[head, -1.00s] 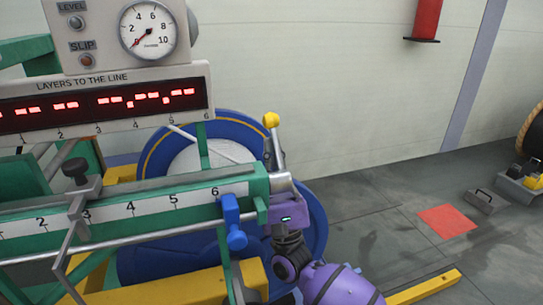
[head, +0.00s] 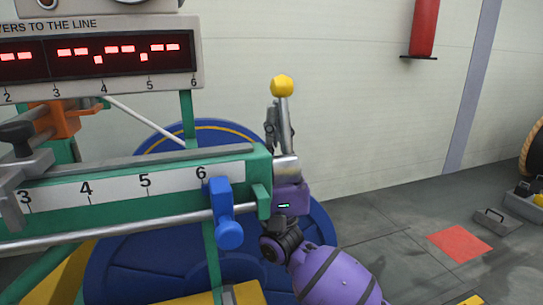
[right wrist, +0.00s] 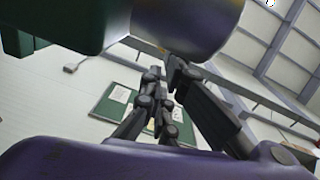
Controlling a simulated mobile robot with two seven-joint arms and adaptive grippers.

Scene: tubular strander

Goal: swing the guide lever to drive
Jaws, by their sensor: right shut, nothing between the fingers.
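The guide lever, with a yellow ball knob (head: 282,86) on a grey rod, stands nearly upright at the right end of the green scale beam (head: 110,190). Its round metal hub (head: 286,167) sits at the beam's end. My right gripper (head: 272,118) points up beside the rod, below the knob, with its fingers shut and empty. Fingers and rod overlap in the head view, so I cannot tell whether they touch. In the right wrist view the fingers (right wrist: 167,68) rise past the rounded hub (right wrist: 185,25); the knob is not seen there. My left gripper is not in view.
A blue clamp (head: 225,215) hangs on the beam near the 6 mark. A large blue reel (head: 150,270) stands behind and below. A red display panel (head: 100,60) is above. Open floor with a red patch (head: 460,245) lies to the right.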

